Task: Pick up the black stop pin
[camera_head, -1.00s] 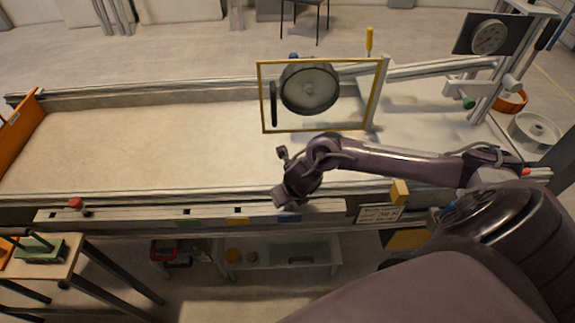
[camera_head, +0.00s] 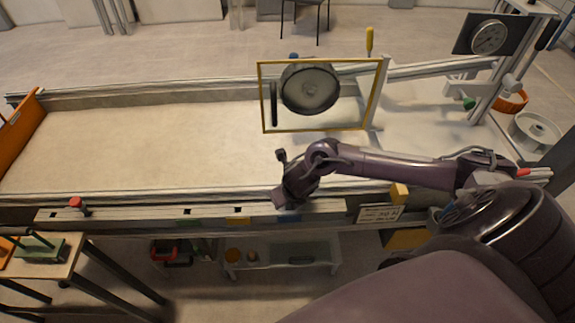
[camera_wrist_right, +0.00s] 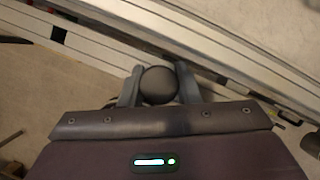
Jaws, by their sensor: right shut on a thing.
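The black stop pin (camera_wrist_right: 159,85) shows in the right wrist view as a dark round knob between the two fingers. My right gripper (camera_wrist_right: 160,78) is shut on it, one finger on each side. The pin's shaft is hidden below the knob. In the head view my right gripper (camera_head: 281,201) is at the front rail of the sandbed (camera_head: 150,150), near the blue label. The pin cannot be made out there. My left gripper is not in view.
A red knob (camera_head: 76,203) stands on the front rail at the left. A yellow-framed panel (camera_head: 262,100) with a round wheel shows behind my right arm. An orange board (camera_head: 18,125) closes the left end. A small table (camera_head: 60,262) stands at front left. The sand surface is largely clear.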

